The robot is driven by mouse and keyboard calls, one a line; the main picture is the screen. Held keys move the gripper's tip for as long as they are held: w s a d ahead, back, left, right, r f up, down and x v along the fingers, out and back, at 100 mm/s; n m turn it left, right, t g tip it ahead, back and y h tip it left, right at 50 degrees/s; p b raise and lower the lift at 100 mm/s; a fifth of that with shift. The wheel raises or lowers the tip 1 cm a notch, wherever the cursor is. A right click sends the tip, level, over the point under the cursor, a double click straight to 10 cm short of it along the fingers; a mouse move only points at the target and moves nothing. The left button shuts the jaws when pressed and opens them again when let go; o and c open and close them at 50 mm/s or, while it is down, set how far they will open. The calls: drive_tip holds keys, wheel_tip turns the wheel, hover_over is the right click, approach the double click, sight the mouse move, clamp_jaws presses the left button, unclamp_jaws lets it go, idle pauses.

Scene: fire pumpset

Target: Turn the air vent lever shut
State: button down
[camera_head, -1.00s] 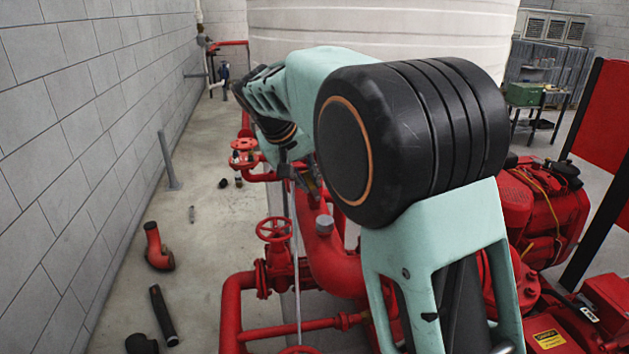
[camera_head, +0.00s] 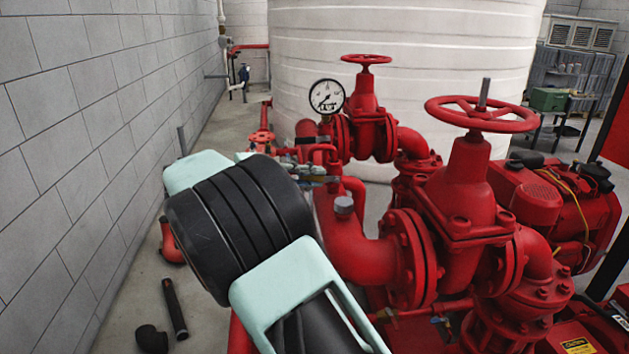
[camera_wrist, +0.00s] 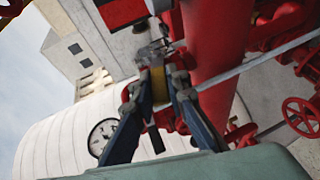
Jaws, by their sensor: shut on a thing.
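In the wrist view my gripper (camera_wrist: 158,76) is shut, its two dark fingers closing from both sides on a small yellowish piece (camera_wrist: 158,90) in front of the red pipework. This looks like the air vent lever, but its full shape and angle are hidden by the fingers. In the head view my gripper (camera_head: 318,174) is small and partly hidden behind my arm, among thin red piping left of the pressure gauge's valve group. The lever cannot be made out clearly there.
A pressure gauge (camera_head: 327,96) stands close behind the gripper and shows in the wrist view (camera_wrist: 102,137). A large red handwheel valve (camera_head: 466,185) stands at right, a white tank (camera_head: 400,35) behind. A grey block wall (camera_head: 80,130) bounds the left; loose pipe pieces (camera_head: 175,308) lie on the floor.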

drive_tip(key=shift+a+f+n+t+h+b, duration=0.1)
drive_tip(key=shift+f+n+t+h+b, duration=0.4)
drive_tip(key=shift+f+t+h+b, duration=0.45)
drive_tip(key=shift+r, duration=0.1)
drive_tip(key=shift+g+h, duration=0.25)
drive_tip(key=c, duration=1.9)
unclamp_jaws()
drive_tip(key=v, duration=1.2)
